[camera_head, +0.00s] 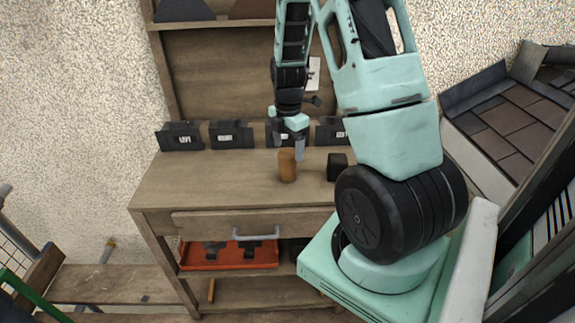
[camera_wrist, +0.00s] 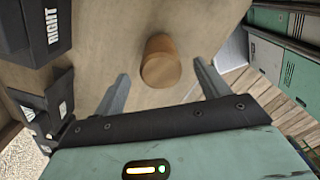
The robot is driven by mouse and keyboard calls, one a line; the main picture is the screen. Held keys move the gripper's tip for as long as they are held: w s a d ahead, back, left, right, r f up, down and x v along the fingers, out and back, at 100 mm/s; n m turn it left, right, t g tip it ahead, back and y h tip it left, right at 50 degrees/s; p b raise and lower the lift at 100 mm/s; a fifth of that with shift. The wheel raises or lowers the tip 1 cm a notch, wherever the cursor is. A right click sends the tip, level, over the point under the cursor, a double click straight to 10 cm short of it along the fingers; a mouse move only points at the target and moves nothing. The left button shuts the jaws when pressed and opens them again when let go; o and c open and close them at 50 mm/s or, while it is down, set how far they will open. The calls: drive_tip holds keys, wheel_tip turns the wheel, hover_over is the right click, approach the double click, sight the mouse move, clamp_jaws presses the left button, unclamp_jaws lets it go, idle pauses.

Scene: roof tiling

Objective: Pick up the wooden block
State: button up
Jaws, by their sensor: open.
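The wooden block (camera_head: 287,166) is a brown cylinder standing upright on the workbench top (camera_head: 210,183). My gripper (camera_head: 291,147) is above and right beside the block in the head view, with its fingers pointing down. In the wrist view, the block (camera_wrist: 160,62) shows beyond and between the two spread fingers of my gripper (camera_wrist: 161,88). The gripper is open and empty. I cannot tell from these frames exactly how far the fingertips are from the block.
A small black block (camera_head: 337,166) stands to the right on the bench. Several dark labelled bins (camera_head: 231,135) line its back edge. A drawer with a grey handle (camera_head: 256,234) is below, above a red tray (camera_head: 205,258). The bench's left part is clear.

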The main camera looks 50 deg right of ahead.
sight(288, 161)
drive_tip(key=shift+a+f+p, duration=0.1)
drive_tip(key=shift+f+p, duration=0.35)
drive_tip(key=shift+f, duration=2.35)
drive_tip(key=c, duration=1.2)
